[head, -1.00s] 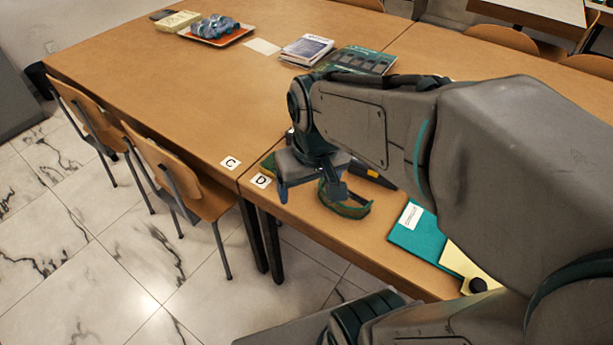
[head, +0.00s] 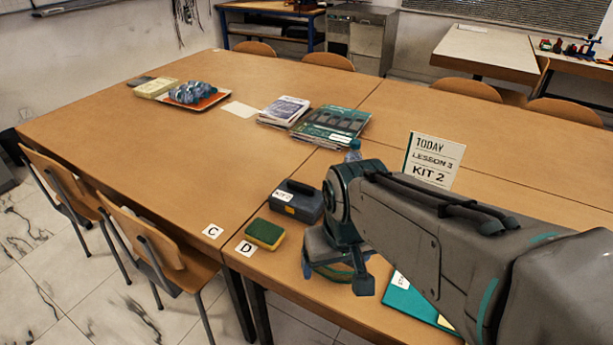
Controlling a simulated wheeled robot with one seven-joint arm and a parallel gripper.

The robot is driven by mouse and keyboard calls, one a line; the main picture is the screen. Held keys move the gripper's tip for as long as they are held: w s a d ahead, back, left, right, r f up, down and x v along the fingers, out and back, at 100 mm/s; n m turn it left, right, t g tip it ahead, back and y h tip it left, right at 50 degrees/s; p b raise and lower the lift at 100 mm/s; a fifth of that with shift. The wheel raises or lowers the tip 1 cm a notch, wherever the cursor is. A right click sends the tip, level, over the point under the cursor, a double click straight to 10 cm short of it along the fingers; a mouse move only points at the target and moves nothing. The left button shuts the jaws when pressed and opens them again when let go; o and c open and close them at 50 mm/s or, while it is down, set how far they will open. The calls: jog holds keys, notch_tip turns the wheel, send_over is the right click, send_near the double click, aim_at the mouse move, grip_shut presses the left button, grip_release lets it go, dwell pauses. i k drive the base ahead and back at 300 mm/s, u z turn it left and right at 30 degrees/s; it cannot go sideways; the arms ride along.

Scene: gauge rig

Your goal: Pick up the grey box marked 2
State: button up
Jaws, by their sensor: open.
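A dark grey box (head: 299,203) with a handle on top stands on the table, just left of my arm. A standing sign (head: 433,161) reads "TODAY LESSON 3 KIT 2". My gripper (head: 335,276) is open, pointing down over the near table edge, in front and to the right of the box. It is apart from the box. A green band-like object shows partly behind the fingers, and I cannot tell its full shape.
A bottle (head: 353,152) stands behind my arm. A teal folder (head: 408,302) lies right of the gripper. Magazines (head: 331,124) lie farther back. The left table is mostly clear.

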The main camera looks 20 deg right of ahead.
aim_at(298, 201)
jog(key=u, duration=1.9)
jog(key=i, duration=1.55)
jog(key=z, duration=3.35)
